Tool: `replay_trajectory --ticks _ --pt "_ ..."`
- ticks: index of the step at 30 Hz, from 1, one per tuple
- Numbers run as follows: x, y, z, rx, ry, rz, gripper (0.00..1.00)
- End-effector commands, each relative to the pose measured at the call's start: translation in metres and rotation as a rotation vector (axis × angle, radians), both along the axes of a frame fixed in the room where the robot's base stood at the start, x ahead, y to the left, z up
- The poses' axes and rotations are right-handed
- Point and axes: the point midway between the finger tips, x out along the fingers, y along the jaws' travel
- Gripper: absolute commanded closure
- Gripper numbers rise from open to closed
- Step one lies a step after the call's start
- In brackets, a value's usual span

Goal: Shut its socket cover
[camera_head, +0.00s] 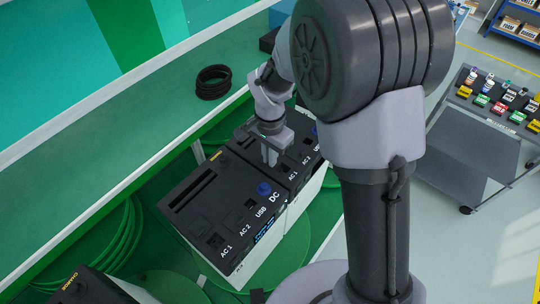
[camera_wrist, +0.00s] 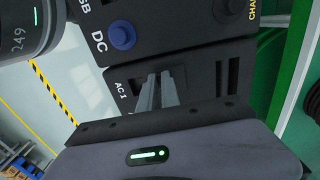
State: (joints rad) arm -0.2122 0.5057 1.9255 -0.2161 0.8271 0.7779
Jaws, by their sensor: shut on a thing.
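Two black-topped power units stand side by side: the near unit (camera_head: 207,196) and the far unit (camera_head: 293,178). My gripper (camera_head: 270,160) points down at the near end of the far unit's top. In the wrist view, my gripper's fingers (camera_wrist: 158,80) are close together beside the "AC 1" label of that unit (camera_wrist: 205,70). They are shut on a small part there, which I take to be the AC 1 socket cover; the fingers hide it. The near unit also shows at the top of the wrist view (camera_wrist: 165,25), with its blue DC cap (camera_wrist: 122,36).
The near unit has its own blue cap (camera_head: 264,188) close to my gripper. A black cable coil (camera_head: 213,82) lies on the green ledge (camera_head: 130,138) at the left. A cart with small coloured items (camera_head: 497,104) stands at the right. Another unit (camera_head: 85,287) is at the lower left.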

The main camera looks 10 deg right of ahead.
Motion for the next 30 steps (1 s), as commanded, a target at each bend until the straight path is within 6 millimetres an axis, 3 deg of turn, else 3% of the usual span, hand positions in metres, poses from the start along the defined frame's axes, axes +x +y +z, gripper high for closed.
replay_trajectory --ticks 11,21,30 --pt "0.000 0.000 0.000 0.001 -0.002 0.000 1.00" --pt "-0.036 -0.038 -0.001 0.000 -0.003 -0.001 1.00" --pt "-0.041 -0.042 0.000 0.000 0.000 0.000 1.00"
